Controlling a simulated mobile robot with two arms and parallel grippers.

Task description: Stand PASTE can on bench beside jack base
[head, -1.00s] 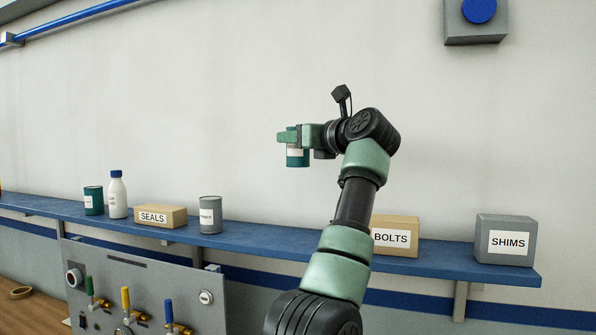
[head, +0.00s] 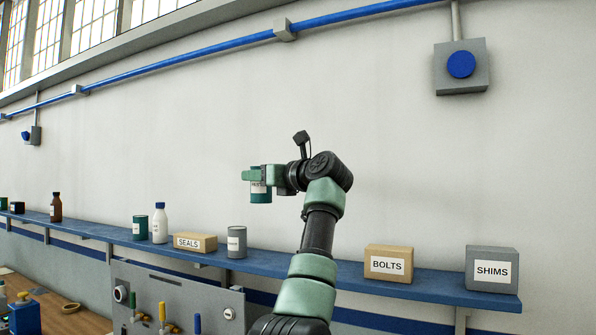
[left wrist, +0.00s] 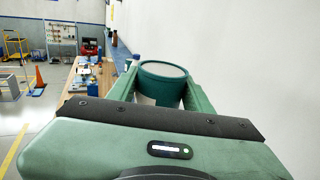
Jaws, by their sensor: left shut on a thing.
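My left gripper (head: 257,176) is shut on a teal can (head: 261,198) with a white label, held upright in the air in front of the wall, above the shelf's height. Fingers partly cover the label, and I cannot read it fully. In the left wrist view the teal can (left wrist: 163,72) sits between the two green fingers, its pale round end showing. The wooden bench (head: 88,318) is at the lower left, well away from the can. A blue device (head: 24,318) stands on it at the picture edge; I cannot tell whether it is the jack. My right gripper is not in view.
The blue shelf (head: 330,266) bears another teal can (head: 140,228), a white bottle (head: 160,224), a SEALS box (head: 195,242), a grey can (head: 237,242), a BOLTS box (head: 389,263) and a SHIMS box (head: 491,270). A grey panel with taps (head: 180,297) stands below.

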